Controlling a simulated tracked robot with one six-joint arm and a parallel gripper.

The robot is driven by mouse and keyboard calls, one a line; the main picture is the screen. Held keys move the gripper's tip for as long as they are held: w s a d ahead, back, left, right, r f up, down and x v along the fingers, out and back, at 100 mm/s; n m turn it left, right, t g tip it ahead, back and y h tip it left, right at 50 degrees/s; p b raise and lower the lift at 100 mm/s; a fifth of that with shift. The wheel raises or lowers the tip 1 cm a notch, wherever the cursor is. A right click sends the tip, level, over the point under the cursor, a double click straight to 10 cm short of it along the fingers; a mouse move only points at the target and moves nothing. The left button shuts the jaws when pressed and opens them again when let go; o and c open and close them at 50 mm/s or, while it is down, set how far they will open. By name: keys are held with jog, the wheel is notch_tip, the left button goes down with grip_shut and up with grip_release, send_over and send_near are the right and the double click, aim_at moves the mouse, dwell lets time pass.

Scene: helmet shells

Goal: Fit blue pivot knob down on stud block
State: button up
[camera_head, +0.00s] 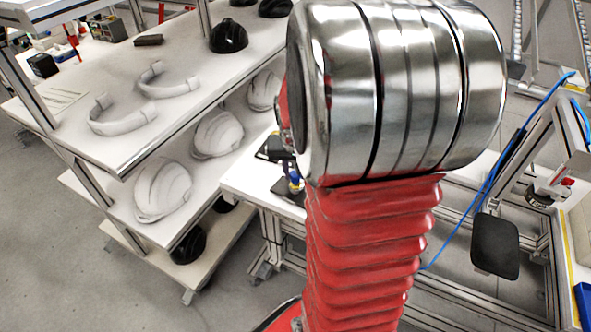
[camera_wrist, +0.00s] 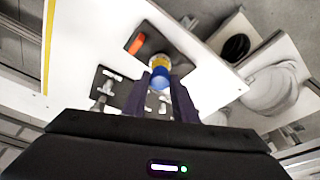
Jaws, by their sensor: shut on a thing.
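The blue pivot knob (camera_wrist: 160,80) is between the two dark fingers of my gripper (camera_wrist: 161,77) in the wrist view, and the gripper is shut on it. A yellow and pale ring shows just beyond the knob; I cannot tell whether it touches it. Behind them lies a dark block (camera_wrist: 150,45) with an orange piece (camera_wrist: 136,44), on the white table. A dark plate with silver studs (camera_wrist: 104,88) lies to the left, partly hidden by my gripper. I cannot tell for certain which is the stud block. In the head view my arm hides most of this area; a small blue spot (camera_head: 295,177) shows beside it.
The white table (camera_wrist: 95,35) has free room around the dark pieces. In the head view, a shelf (camera_head: 130,140) at left holds white shells (camera_head: 163,190), black helmets (camera_head: 228,36) and pale curved bands. A blue cable (camera_head: 500,160) hangs at right.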

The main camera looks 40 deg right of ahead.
jog(key=shift+f, duration=0.5)
jog(key=o, duration=1.1)
jog(key=v, duration=1.3)
jog(key=shift+r, duration=0.35)
